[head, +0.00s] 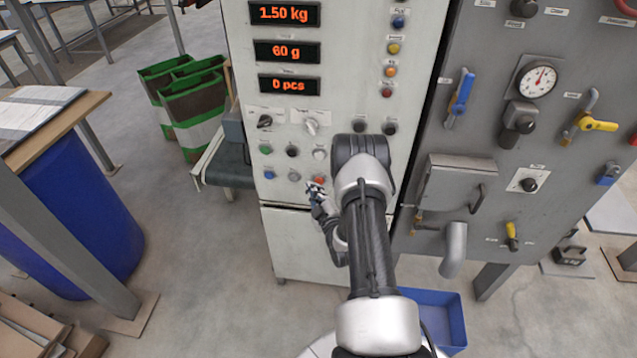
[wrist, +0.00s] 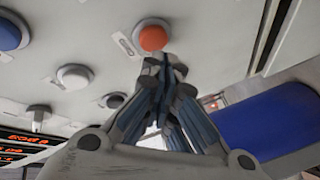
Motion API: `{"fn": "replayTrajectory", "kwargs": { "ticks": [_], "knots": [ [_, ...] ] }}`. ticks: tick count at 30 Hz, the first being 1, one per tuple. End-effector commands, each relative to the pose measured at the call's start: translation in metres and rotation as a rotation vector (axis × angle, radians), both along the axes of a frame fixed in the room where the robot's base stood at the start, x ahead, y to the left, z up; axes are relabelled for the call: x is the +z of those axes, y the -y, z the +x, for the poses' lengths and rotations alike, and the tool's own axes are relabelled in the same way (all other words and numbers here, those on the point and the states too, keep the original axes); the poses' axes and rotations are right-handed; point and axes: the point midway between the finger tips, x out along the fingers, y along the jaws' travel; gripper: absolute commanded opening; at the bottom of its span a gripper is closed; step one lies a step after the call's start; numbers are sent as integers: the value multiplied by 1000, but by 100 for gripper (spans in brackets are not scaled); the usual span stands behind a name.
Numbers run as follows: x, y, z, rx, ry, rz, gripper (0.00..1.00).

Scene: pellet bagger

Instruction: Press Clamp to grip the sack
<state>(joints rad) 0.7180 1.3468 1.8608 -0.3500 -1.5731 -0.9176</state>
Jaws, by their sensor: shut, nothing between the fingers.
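My gripper (head: 316,190) is shut and empty, with its fingertips up against the lower button rows of the white control cabinet (head: 330,235). In the wrist view the closed fingertips (wrist: 165,68) are just beside the red-orange button (wrist: 152,38); I cannot tell whether they touch it. That red button (head: 320,179) is partly covered by the gripper in the head view. A white button (wrist: 75,77) and a blue button (wrist: 11,36) lie to the left in the wrist view. The button labels are too small to read, so I cannot tell which one is Clamp.
Displays (head: 285,13) above show 1.50 kg, 60 g and 0 pcs. A black selector knob (head: 265,121) sits above the buttons. A grey panel (head: 530,140) with levers and a gauge stands right. A blue bin (head: 447,310) is on the floor below.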

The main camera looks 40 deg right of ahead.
Motion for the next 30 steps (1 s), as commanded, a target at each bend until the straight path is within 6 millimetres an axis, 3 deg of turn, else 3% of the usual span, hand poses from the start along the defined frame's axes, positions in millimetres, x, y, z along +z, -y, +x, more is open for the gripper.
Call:
{"fn": "replayTrajectory", "kwargs": {
  "ticks": [30],
  "knots": [
    [0,8,6,0,0,0,0]
  ]
}}
